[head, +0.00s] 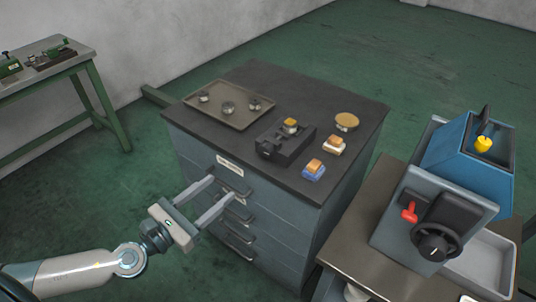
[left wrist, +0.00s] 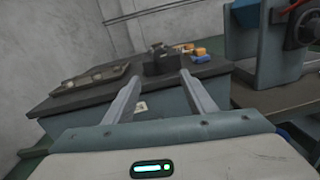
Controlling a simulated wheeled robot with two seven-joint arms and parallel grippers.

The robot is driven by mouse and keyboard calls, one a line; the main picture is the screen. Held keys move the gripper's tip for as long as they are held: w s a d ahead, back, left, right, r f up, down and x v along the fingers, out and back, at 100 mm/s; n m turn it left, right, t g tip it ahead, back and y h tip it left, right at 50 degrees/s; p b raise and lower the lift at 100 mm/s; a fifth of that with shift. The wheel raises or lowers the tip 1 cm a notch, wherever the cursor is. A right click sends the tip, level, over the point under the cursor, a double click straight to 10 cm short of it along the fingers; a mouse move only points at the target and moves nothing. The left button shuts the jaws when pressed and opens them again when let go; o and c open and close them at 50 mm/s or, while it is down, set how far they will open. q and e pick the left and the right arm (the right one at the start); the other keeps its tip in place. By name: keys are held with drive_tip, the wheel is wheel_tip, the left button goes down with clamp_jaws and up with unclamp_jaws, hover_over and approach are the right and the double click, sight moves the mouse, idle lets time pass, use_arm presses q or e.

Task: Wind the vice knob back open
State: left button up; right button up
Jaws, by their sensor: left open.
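The vice (head: 296,146) is a small black block on the dark top of a grey drawer cabinet. Its knob seems to be the dark round part (head: 266,154) at its near left end. A small piece with an orange-yellow top (head: 290,123) sits in or on the vice; whether the jaws clamp it cannot be told. The vice also shows in the left wrist view (left wrist: 162,65), beyond my fingers. My left gripper (head: 221,188) is open and empty, in front of the cabinet's drawers and apart from the vice. In the left wrist view my left gripper (left wrist: 160,76) has its fingers spread. My right gripper is not in view.
On the cabinet (head: 233,146), a tray (head: 238,120) with small metal parts lies left of the vice. Orange-topped blocks (head: 314,170) and a round tan disc (head: 347,120) lie right. A blue-grey machine (head: 420,185) with a black handwheel stands right. A green-legged bench (head: 80,60) stands far left.

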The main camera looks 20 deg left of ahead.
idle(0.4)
use_arm(q)
drive_tip(key=p, duration=0.6)
approach(264, 152)
drive_tip(key=x, duration=0.7)
drive_tip(key=shift+w, duration=0.45)
drive_tip(key=shift+w+d, duration=0.25)
drive_tip(key=shift+w, duration=0.15)
drive_tip(key=c, duration=1)
